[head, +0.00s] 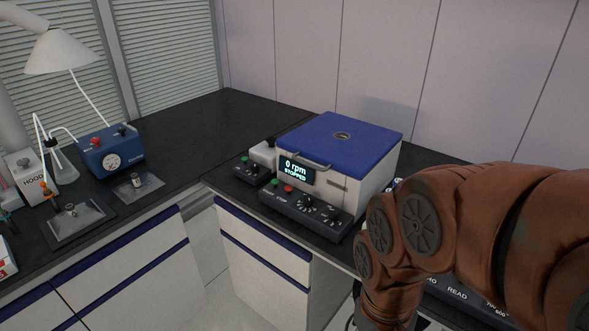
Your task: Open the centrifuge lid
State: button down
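The centrifuge (368,188) stands on the dark counter, with a white body and a blue lid (350,138). The lid lies flat and closed. A grey handle (309,161) runs along the lid's front edge. The display (297,171) reads "0 rpm STOPPED". A black control panel (306,207) with green and red buttons and knobs sits at its front. My brown arm is at the lower right, in front of the counter. My gripper is not visible; the arm runs out of the frame at the bottom.
A small device with a black panel (251,170) stands left of the centrifuge. A blue pump with a gauge (110,150), a flask (64,166) and a lamp (62,52) are on the left counter. The counter (215,125) behind is clear. Another instrument (457,293) is partly hidden by my arm.

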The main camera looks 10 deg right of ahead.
aim_at(347, 145)
jog(key=k, duration=0.5)
jog(key=u, duration=1)
jog(key=i, duration=0.95)
jog(key=u, duration=0.2)
